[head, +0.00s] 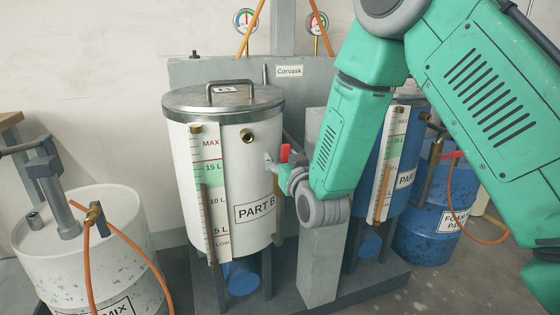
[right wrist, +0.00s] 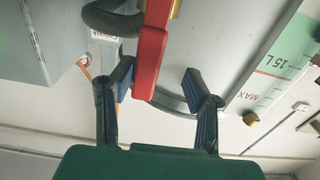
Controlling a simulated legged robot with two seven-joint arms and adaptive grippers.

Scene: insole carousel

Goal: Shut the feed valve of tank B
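Tank B is the white drum marked PART B (head: 222,170), with a metal lid and a level scale on its front. A red valve lever (head: 285,153) shows at its right side, partly hidden by my right gripper (head: 278,165). In the right wrist view the red lever (right wrist: 150,62) hangs down between the fingertips of my right gripper (right wrist: 157,80). The fingers are open, with a gap visible on the lever's right; the left finger is close to it. Contact cannot be told. The lever's pivot is only partly seen. My left gripper is not in view.
A grey post (head: 322,262) stands right of tank B. A blue tank (head: 408,150) with its own scale is behind my right arm. A blue drum (head: 425,225) with a red lever is farther right. A white drum (head: 40,235) with orange hoses stands at the left.

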